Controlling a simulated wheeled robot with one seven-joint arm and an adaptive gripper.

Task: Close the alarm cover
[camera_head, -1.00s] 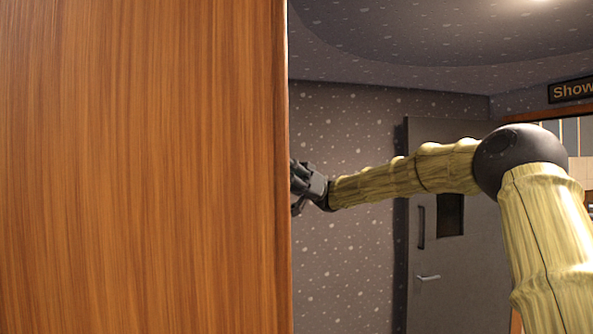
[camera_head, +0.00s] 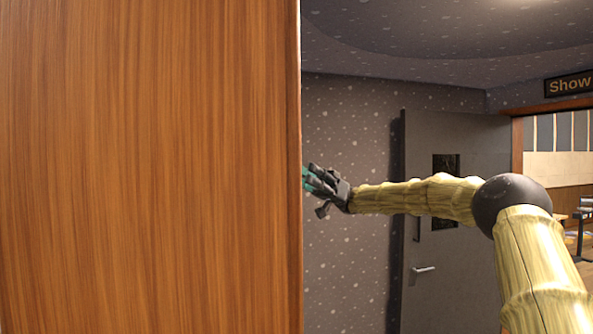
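My gripper (camera_head: 312,190) is dark with some teal on it, at the end of my bamboo-like arm, which reaches in from the right. Its fingertips are beside the right edge of a large wooden panel (camera_head: 150,170) that fills the left half of the head view. I cannot tell whether the gripper touches the panel or whether its fingers are open or shut. No alarm cover can be made out; anything behind the panel is hidden.
A grey door (camera_head: 460,270) with a small window and handle stands behind my arm. An opening to the right of it shows a lit room with some furniture (camera_head: 580,220). A "Show" sign (camera_head: 570,86) hangs above. A speckled wall (camera_head: 350,125) is behind the gripper.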

